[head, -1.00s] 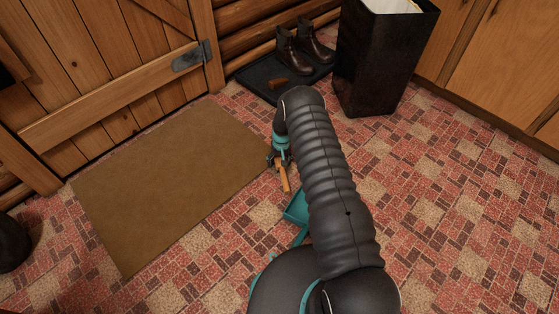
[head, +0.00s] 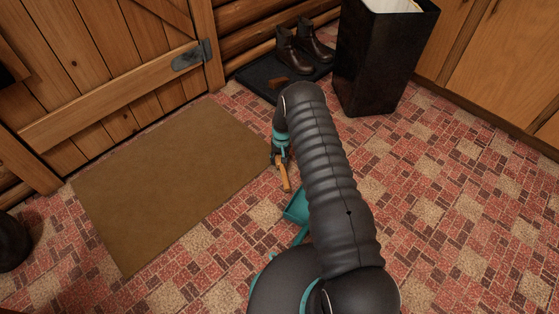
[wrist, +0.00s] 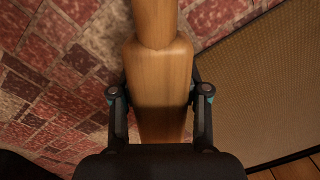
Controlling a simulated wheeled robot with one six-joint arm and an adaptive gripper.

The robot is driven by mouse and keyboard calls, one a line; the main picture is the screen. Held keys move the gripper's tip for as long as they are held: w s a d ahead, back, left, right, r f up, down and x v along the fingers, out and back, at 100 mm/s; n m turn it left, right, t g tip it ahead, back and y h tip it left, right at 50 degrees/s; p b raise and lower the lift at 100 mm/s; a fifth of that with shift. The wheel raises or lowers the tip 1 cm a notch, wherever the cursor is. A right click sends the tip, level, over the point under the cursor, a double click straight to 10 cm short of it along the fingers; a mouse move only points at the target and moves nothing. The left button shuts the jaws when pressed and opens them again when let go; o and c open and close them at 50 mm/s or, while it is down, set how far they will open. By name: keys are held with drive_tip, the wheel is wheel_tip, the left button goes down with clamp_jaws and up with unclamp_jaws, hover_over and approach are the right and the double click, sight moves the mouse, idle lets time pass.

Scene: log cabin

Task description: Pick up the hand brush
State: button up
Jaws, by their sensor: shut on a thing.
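The hand brush (head: 284,177) shows as a wooden handle sticking out below my gripper (head: 280,160) in the head view, beside the right edge of the doormat. In the wrist view the wooden body of the hand brush (wrist: 160,85) runs up the middle of the picture and narrows toward the top. My gripper (wrist: 160,112) is shut on it, with one finger against each side. The bristles are not visible in either view.
A brown doormat (head: 170,185) lies left of my gripper, before a wooden door (head: 110,75). A teal dustpan (head: 296,206) is partly hidden by my arm. A black bin (head: 380,60) and boots (head: 295,55) on a dark tray (head: 258,78) stand behind. Tiled floor at right is clear.

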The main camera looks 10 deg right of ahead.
wheel_tip(320, 180, up, 3)
drive_tip(key=shift+w+r, duration=0.1)
drive_tip(key=s+d+r+p, duration=0.1)
drive_tip(key=s+d+r, duration=0.5)
drive_tip(key=s+d, duration=0.2)
drive_tip(key=shift+d+r, duration=0.3)
